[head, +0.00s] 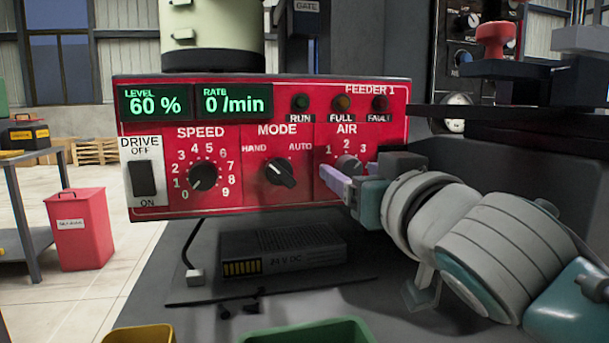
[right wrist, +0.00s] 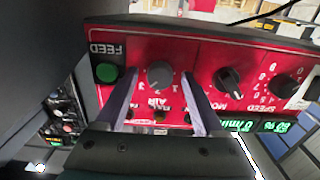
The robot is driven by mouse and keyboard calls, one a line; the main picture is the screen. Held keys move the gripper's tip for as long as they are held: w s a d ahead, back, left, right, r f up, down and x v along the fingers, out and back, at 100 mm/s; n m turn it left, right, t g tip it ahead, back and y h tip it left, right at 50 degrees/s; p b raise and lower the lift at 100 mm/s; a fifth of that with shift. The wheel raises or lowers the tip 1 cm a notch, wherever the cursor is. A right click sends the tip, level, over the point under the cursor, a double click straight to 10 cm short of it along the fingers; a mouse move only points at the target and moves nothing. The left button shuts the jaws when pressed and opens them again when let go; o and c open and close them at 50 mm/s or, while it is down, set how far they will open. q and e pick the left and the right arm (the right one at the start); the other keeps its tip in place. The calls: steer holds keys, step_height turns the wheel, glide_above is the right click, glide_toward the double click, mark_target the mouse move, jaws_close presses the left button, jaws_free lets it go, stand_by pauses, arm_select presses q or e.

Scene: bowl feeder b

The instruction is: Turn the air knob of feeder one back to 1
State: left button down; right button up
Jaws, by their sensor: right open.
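In the right wrist view, which shows the panel upside down, the air knob (right wrist: 160,74) sits between the two spread fingers (right wrist: 159,82), with gaps on both sides. I cannot tell which number the knob points to. Part of the AIR section is hidden behind the gripper in the head view. My left gripper is not in view.
The mode knob (head: 279,172) and speed knob (head: 203,177) are left of the air knob. A green FEED button (right wrist: 107,72) is close beside one finger in the wrist view. A dark 24 V DC box (head: 285,252) lies below the panel. A dark shelf (head: 510,115) overhangs at right.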

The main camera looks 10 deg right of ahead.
jaws_close()
stand_by(0.6)
